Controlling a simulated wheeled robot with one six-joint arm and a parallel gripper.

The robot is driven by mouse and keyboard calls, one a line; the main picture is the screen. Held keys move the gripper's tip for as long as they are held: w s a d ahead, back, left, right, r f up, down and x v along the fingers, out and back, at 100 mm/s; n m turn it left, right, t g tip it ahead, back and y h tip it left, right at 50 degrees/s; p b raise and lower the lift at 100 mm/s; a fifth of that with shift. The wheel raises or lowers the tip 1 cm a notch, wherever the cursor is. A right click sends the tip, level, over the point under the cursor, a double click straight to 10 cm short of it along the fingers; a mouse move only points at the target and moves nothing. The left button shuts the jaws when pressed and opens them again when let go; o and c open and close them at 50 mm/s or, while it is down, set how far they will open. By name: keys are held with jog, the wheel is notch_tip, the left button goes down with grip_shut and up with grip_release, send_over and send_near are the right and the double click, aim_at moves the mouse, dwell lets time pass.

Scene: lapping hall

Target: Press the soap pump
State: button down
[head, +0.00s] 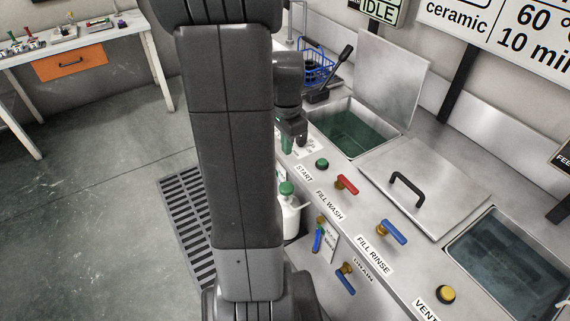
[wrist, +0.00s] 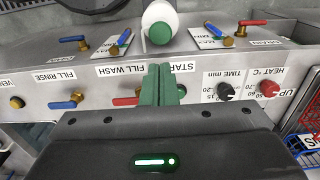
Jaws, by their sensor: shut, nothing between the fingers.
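The soap pump is a white bottle with a green top (head: 288,190). In the head view it stands low against the front of the steel machine, partly hidden behind my arm. In the wrist view the same soap pump (wrist: 160,30) is at the top middle, seen end-on, with its green top facing the camera. My gripper (wrist: 159,69) has its two green fingers together and empty. In the wrist view its tips point toward the pump and are apart from it. In the head view my gripper (head: 287,148) is above and beyond the pump, beside the panel edge.
The panel has a green START button (head: 322,164), a red FILL WASH lever (head: 346,185) and a blue FILL RINSE lever (head: 394,232). Blue drain levers (head: 345,282) stick out from the front. An open tank (head: 349,128) lies behind. The floor at left is clear around a grate (head: 180,205).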

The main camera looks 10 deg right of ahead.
aim_at(286, 188)
jog(key=shift+s, duration=0.15)
notch_tip(286, 188, down, 14)
jog(key=shift+p, duration=0.5)
dwell(0.4)
notch_tip(286, 188, down, 3)
jog(key=b, duration=0.3)
jog(key=shift+s+r, duration=0.1)
dwell(0.4)
jog(key=shift+r+p, duration=0.45)
jog(key=shift+p, duration=0.05)
notch_tip(286, 188, up, 14)
jog(key=p, duration=0.1)
jog(key=shift+f, duration=0.25)
